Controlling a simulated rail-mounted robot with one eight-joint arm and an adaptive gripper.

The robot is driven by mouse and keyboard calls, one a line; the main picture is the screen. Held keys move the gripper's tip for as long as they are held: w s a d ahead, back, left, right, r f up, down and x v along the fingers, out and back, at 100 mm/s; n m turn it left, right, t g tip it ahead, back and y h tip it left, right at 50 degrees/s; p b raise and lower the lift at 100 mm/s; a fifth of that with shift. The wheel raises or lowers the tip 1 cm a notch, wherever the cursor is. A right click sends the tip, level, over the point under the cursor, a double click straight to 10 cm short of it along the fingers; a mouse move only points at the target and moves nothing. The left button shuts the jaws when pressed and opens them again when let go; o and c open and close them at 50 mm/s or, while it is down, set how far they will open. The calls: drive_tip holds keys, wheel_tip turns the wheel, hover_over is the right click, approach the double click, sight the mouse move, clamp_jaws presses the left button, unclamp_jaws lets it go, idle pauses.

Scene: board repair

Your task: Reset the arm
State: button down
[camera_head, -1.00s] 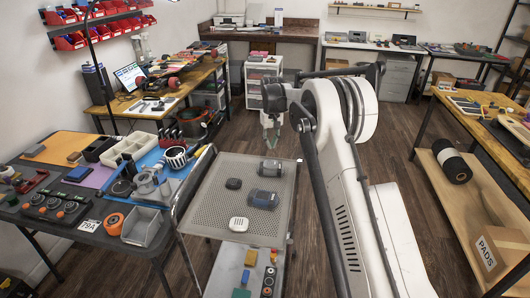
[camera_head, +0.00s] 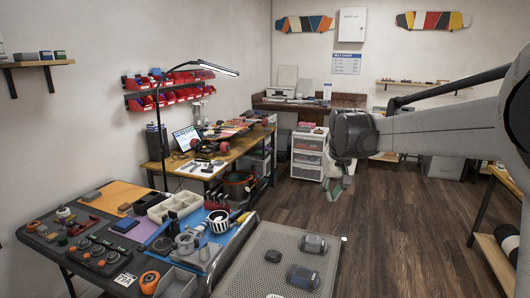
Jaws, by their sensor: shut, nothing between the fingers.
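My arm reaches in from the right edge of the head view, and its dark wrist hides part of the back of the room. My gripper (camera_head: 334,193) hangs below the wrist, small in the picture, with its fingers pointing down. The fingers look shut and hold nothing. It shows in front of the floor and the white drawer unit (camera_head: 309,158), apart from any object.
A perforated grey cart (camera_head: 262,250) with dark devices (camera_head: 303,277) stands at the bottom centre. A cluttered dark workbench (camera_head: 50,250) is at left. A wooden desk (camera_head: 216,168) stands behind it, and a shelf (camera_head: 487,258) is at right. The wooden floor (camera_head: 400,220) between is clear.

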drive_tip(key=s+r+t, duration=0.1)
drive_tip(key=s+r, duration=0.1)
drive_tip(key=s, duration=0.8)
drive_tip(key=s+r+t, duration=0.1)
drive_tip(key=s+r, duration=0.1)
drive_tip(key=s, duration=0.7)
drive_tip(key=s+f+t, duration=0.1)
drive_tip(key=s+f, duration=0.2)
drive_tip(key=s, duration=0.5)
drive_tip(key=s+f+m+t, duration=0.1)
drive_tip(key=s+f, duration=0.3)
drive_tip(key=s, duration=0.4)
drive_tip(key=shift+s+f, duration=0.15)
drive_tip(key=shift+f, duration=0.05)
